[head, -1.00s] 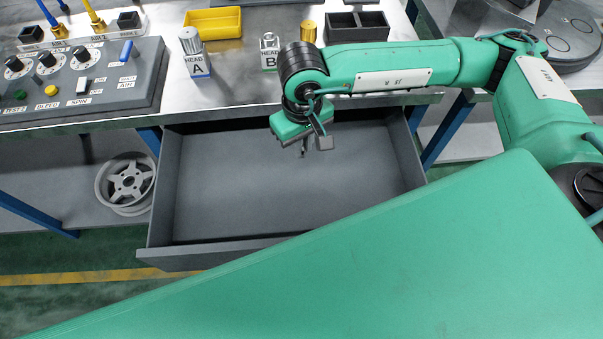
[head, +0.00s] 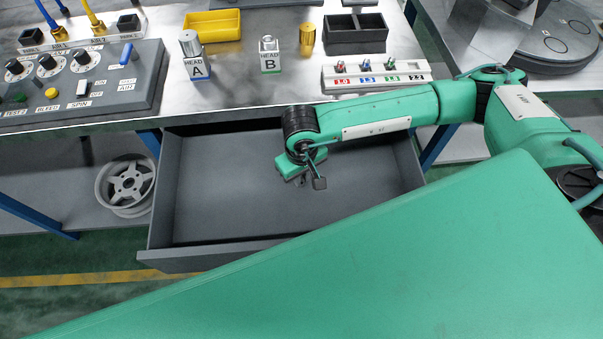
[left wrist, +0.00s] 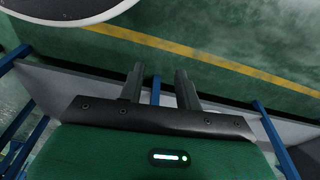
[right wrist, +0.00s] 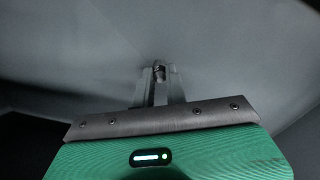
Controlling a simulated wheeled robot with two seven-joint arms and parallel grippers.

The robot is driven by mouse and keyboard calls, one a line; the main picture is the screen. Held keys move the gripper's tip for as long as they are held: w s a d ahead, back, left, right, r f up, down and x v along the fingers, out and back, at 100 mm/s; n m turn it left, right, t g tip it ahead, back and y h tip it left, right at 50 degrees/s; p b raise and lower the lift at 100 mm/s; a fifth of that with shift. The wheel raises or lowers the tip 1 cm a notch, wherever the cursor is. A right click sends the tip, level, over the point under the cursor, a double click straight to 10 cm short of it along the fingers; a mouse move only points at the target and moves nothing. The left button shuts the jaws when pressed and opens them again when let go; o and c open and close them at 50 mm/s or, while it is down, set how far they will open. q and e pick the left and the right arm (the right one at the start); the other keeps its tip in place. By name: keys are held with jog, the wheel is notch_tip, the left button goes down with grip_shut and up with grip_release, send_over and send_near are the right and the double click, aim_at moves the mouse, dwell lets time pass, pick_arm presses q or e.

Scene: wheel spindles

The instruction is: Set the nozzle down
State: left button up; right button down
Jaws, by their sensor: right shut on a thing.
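My right gripper (head: 304,181) is over the open grey drawer (head: 220,195), pointing down. In the right wrist view its fingers (right wrist: 159,78) are shut on a small metallic nozzle (right wrist: 158,69). The nozzle shows against the grey drawer floor; I cannot tell whether it touches it. In the head view the held nozzle is too small to make out. My left gripper (left wrist: 160,84) shows only in the left wrist view, with its fingers apart and nothing between them. A white nozzle rack (head: 408,83) on the bench holds small nozzles with red, blue and green parts.
On the bench stand head A (head: 195,62), head B (head: 269,56), a brass cup (head: 307,38), a yellow tray (head: 213,25), a black divided bin (head: 356,33) and a control panel (head: 80,85). A wheel (head: 126,186) lies on the lower shelf. The drawer looks otherwise empty.

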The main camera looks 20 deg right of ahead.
jog(key=shift+f, duration=0.1)
jog(key=c, duration=1.4)
grip_release()
jog(key=shift+c, duration=0.2)
pick_arm(q)
jog(key=shift+w+r, duration=0.35)
jog(key=shift+r, duration=0.35)
jog(key=shift+s+f, duration=0.1)
